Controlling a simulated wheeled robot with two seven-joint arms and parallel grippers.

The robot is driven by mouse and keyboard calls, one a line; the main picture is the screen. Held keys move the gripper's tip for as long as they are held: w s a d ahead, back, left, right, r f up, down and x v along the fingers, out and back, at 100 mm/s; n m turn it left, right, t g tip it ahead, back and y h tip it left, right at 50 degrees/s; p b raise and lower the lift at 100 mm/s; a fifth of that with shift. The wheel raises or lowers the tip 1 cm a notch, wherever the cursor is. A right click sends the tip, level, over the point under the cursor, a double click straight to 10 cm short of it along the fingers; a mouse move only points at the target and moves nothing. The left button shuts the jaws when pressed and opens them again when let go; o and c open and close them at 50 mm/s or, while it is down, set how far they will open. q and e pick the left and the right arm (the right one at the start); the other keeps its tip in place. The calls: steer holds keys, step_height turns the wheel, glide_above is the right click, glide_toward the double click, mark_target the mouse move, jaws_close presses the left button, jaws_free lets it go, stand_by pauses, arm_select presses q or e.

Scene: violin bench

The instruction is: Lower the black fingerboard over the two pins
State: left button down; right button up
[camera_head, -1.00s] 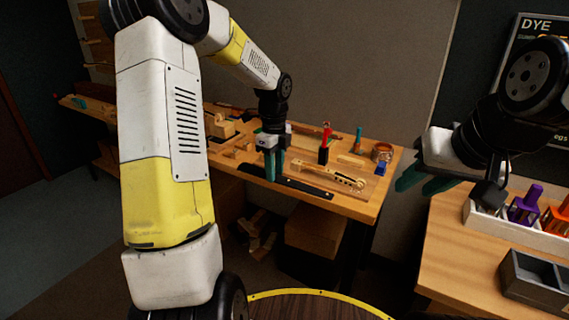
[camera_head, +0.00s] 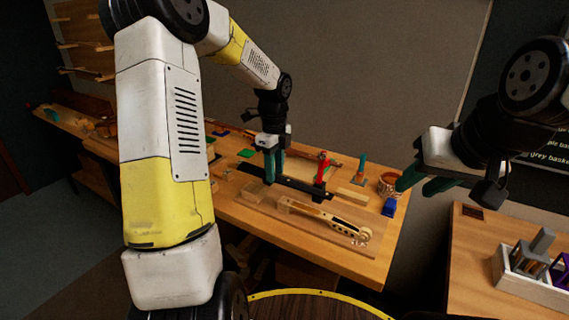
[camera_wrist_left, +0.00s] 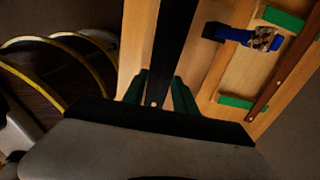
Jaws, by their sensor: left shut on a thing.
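My left gripper (camera_head: 273,178) is shut on the black fingerboard (camera_head: 300,186) and holds it over the wooden bench. In the left wrist view the fingerboard (camera_wrist_left: 172,45) runs between the green fingertips (camera_wrist_left: 158,98) and away from them. The pale wooden violin neck (camera_head: 320,214), with its scroll at the right end, lies nearer the bench's front edge than the fingerboard appears. The two pins are too small to make out. My right gripper (camera_head: 418,182) is empty, its green fingers apart, to the right of the bench.
A red-handled tool (camera_head: 321,168) stands just behind the fingerboard's right end. A second table (camera_head: 480,250) with a tool rack stands at far right.

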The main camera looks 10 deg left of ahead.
stand_by(0.3)
arm_select(q)
steer(key=shift+f, duration=3.4)
stand_by(0.4)
stand_by(0.4)
steer(key=c, duration=0.9)
jaws_free()
steer(key=shift+r, duration=3.95)
